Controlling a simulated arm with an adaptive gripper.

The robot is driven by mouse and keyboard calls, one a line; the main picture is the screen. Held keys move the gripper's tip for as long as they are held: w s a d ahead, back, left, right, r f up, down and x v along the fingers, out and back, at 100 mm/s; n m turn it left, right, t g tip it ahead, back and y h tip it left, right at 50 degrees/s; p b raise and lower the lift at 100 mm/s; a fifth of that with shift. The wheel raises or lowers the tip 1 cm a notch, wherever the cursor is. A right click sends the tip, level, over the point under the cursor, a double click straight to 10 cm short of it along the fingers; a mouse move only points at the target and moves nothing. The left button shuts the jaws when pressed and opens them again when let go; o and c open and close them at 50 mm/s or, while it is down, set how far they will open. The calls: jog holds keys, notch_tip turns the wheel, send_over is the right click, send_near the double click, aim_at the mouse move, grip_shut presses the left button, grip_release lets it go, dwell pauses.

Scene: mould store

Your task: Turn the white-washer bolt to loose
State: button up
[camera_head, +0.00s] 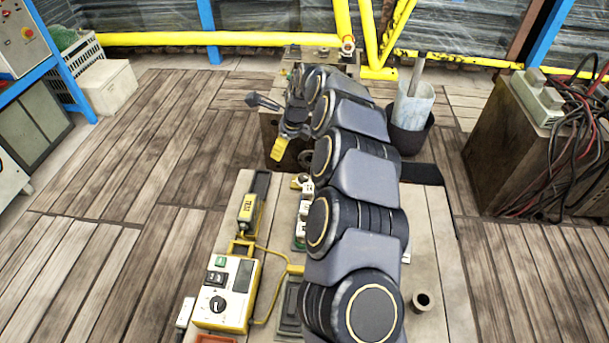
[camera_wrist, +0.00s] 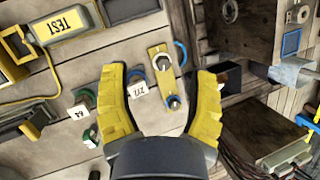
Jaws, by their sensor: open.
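In the wrist view a small yellow plate (camera_wrist: 166,84) lies on the bench between the fingers of my gripper (camera_wrist: 163,72). A bolt with a whitish ring (camera_wrist: 162,62) is at the plate's upper end; a dark bolt head (camera_wrist: 174,102) is at its lower end. The gripper is open and empty, its yellow fingers apart and not visibly touching either bolt. Whether the whitish ring is the white washer I cannot tell for sure. In the head view my gripper (camera_head: 288,128) is beyond the bench's far edge in the picture, and my arm hides part of the bolt area.
The bench (camera_head: 433,225) carries a yellow-and-white control box (camera_head: 228,290) and a yellow TEST tester (camera_head: 248,208). A dark bucket (camera_head: 409,130) stands behind; cables (camera_head: 580,130) hang at right.

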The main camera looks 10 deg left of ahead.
aim_at(304, 176)
jog(key=shift+w+d+f+m+t+h, duration=0.2)
jog(key=shift+d+f+m, duration=0.65)
jog(key=shift+f+m, duration=0.75)
jog(key=shift+w+d+f+m+t+h, duration=0.15)
jog(key=shift+d+f+m, duration=0.65)
jog(key=shift+f+m, duration=0.8)
jog(key=shift+w+d+f+m+t+h, duration=0.2)
jog(key=shift+d+f+m, duration=0.65)
jog(key=shift+f+m, duration=0.75)
jog(key=shift+x, duration=2.85)
jog(key=shift+a, duration=0.2)
